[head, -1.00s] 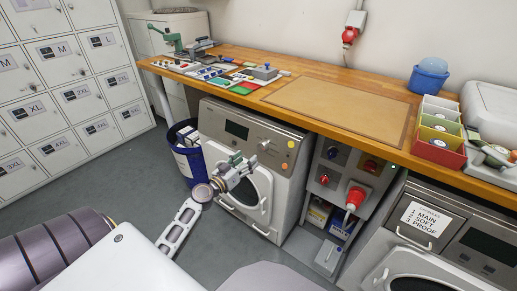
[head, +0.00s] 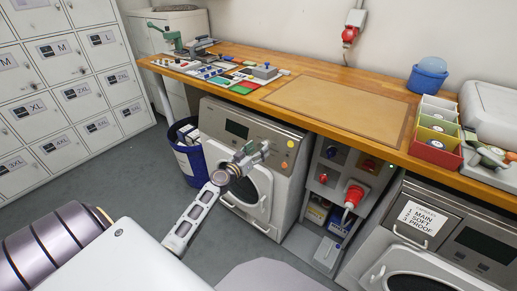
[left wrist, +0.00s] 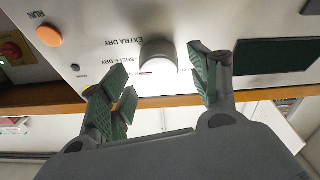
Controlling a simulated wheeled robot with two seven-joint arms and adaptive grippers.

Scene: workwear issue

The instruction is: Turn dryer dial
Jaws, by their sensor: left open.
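The dryer (head: 277,132) stands under the bench with a grey front panel and a round door. Its dial (left wrist: 158,54) is a pale round knob in the left wrist view, beside upside-down labels, including EXTRA DRY. In the head view my gripper covers the dial's place on the panel. My left gripper (head: 256,151) is in front of that panel. In the left wrist view the left gripper (left wrist: 160,88) is open and empty, its green-padded fingers spread to either side of the dial. I cannot tell whether either finger touches it. My right gripper is not in view.
An orange RUN button (left wrist: 49,36) and a dark display (left wrist: 272,56) flank the dial. A blue bin (head: 190,158) stands left of the dryer, and a socket unit (head: 328,180) right. The wooden bench (head: 310,77) overhangs above. A second machine (head: 432,225) is at right.

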